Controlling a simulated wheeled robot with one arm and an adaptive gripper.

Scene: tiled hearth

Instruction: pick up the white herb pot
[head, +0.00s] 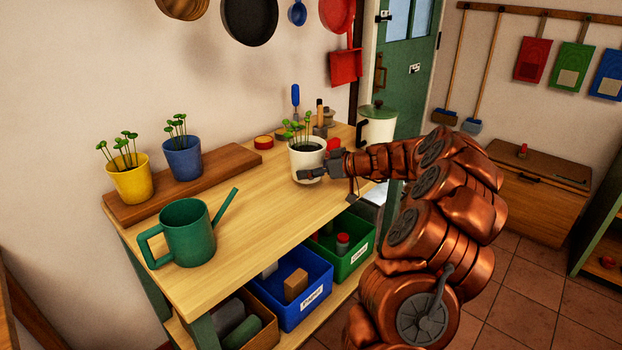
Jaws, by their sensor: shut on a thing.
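The white herb pot (306,158), with dark soil and green sprouts, is upright over the right part of the wooden bench. My gripper (312,174) reaches in from the right and is shut on the pot's front right side. The fingers cover part of the pot's lower wall. I cannot tell whether the pot's base touches the bench top.
A yellow pot (130,184) and a blue pot (183,162) stand on a raised board (228,165) at the back left. A green watering can (188,234) stands at the front left. A white lidded canister (377,128) is behind my arm. The bench middle is clear.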

